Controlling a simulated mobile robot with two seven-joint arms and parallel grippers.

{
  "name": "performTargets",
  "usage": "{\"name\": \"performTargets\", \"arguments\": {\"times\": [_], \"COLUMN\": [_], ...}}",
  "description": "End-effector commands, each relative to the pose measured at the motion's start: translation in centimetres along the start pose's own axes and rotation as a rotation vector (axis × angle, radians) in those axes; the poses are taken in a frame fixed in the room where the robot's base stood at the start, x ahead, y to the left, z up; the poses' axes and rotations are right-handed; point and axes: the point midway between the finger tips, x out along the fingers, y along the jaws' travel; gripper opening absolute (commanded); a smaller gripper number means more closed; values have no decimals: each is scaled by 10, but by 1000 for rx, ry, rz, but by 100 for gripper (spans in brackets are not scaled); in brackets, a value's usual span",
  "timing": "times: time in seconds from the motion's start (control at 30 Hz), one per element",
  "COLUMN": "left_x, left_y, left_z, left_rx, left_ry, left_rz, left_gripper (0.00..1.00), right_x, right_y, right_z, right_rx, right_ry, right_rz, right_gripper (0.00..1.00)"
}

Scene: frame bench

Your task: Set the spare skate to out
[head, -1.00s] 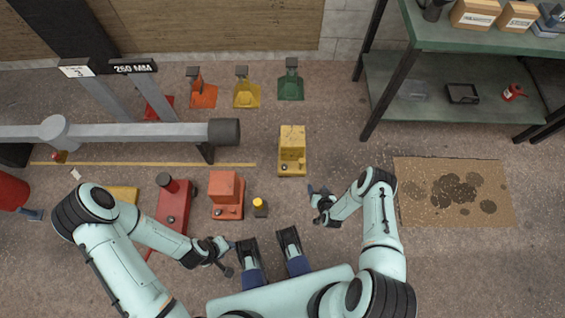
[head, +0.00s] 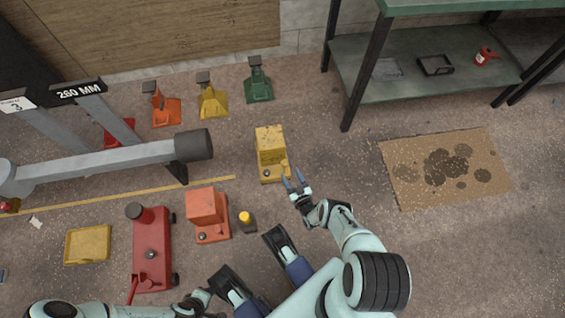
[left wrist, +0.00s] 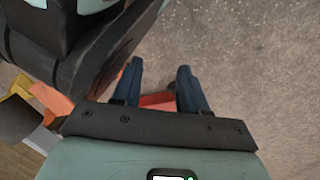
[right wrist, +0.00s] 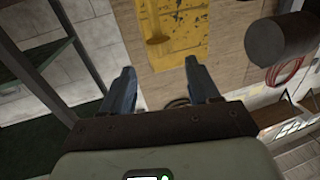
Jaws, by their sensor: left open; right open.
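A yellow box-like unit (head: 271,150) with a dark knob and a small lever at its front stands on the floor; it also fills the top of the right wrist view (right wrist: 187,30). A similar orange unit (head: 206,208) stands nearer me. No readable label shows which is the spare skate. My right gripper (head: 293,178) is open and empty, just in front of the yellow unit's lower right corner, with its fingers pointing at it. Any contact is not clear. My left gripper (left wrist: 158,68) is open over the floor; a red object (left wrist: 157,101) shows behind its fingers.
A red floor jack (head: 151,252), a yellow tray (head: 88,244) and a small black yellow-topped jack (head: 246,221) lie left. A grey beam (head: 110,167) crosses the left. Coloured stands (head: 212,98) line the back. A green shelf (head: 425,80) and stained cardboard (head: 400,180) are right.

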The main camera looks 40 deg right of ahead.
Motion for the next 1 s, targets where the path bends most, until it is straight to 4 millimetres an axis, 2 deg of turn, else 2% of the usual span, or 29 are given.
{"name": "performTargets", "arguments": {"times": [0.03,0.1,0.3,0.5,0.83,1.0], "left_x": [8,14,27,31,31,31], "left_y": [-6,-14,-34,-44,-45,-45], "left_z": [6,16,42,56,59,58], "left_rx": [-7,-17,-45,-60,-62,-61], "left_ry": [-23,-57,-146,-196,-205,-204], "left_rz": [-11,-26,-65,-86,-90,-89], "left_gripper": [43,43,43,43,43,43], "right_x": [14,28,62,77,80,79], "right_y": [0,0,0,0,0,0], "right_z": [2,2,2,1,0,0], "right_rx": [-1,-1,0,1,1,1], "right_ry": [4,4,2,0,-2,-1], "right_rz": [0,0,0,0,0,0], "right_gripper": [61,61,61,61,61,5]}}
